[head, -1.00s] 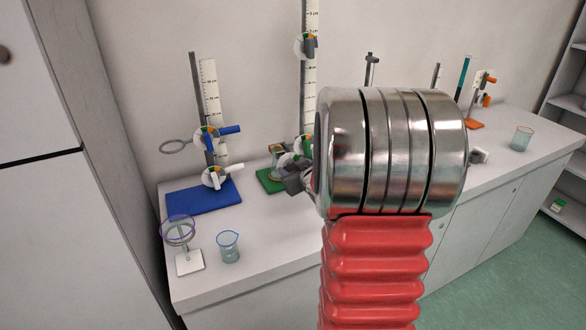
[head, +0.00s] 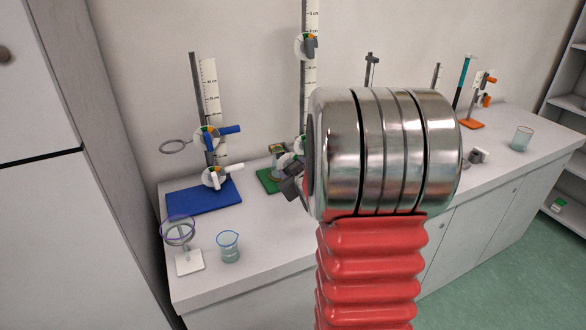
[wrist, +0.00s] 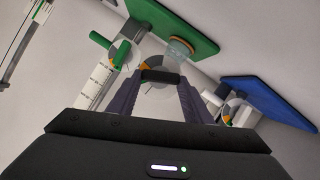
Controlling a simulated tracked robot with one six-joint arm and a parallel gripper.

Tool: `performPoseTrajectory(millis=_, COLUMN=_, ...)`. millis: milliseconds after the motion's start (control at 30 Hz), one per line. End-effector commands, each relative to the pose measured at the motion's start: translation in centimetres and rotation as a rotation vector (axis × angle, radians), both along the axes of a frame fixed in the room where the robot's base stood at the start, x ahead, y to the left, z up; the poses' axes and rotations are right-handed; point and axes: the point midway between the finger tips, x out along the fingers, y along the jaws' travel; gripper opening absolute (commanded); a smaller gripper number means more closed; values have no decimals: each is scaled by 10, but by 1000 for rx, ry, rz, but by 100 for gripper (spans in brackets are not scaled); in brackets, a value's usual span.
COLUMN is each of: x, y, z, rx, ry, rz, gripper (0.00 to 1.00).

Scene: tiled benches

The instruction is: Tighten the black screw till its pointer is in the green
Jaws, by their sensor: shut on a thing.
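My gripper (head: 291,186) is at the green stand (head: 268,180), left of my large metal wrist. In the wrist view my gripper (wrist: 158,84) has its two fingers on either side of the black screw (wrist: 160,77), shut on its bar-shaped handle. A pale round dial with an orange patch (wrist: 145,66) lies behind the screw. The handle and fingers cover much of the dial, so I cannot tell where the pointer stands. The wrist view also shows the green base (wrist: 172,27) and a green-handled screw (wrist: 122,53) beside the black one.
A blue stand (head: 203,197) with a blue screw (head: 229,130), a white screw (head: 229,170) and a ring stands to the left. A beaker (head: 229,247) and a small ring stand (head: 189,261) are at the front left. My arm hides the bench's middle.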

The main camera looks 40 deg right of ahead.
Motion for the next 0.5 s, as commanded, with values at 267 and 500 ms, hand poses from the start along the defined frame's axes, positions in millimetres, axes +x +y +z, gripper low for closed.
performPoseTrajectory(millis=267, x=0, y=0, z=0, rx=-10, ry=3, rz=1, gripper=18)
performPoseTrajectory(millis=500, x=1, y=2, z=0, rx=-47, ry=13, rz=3, gripper=18)
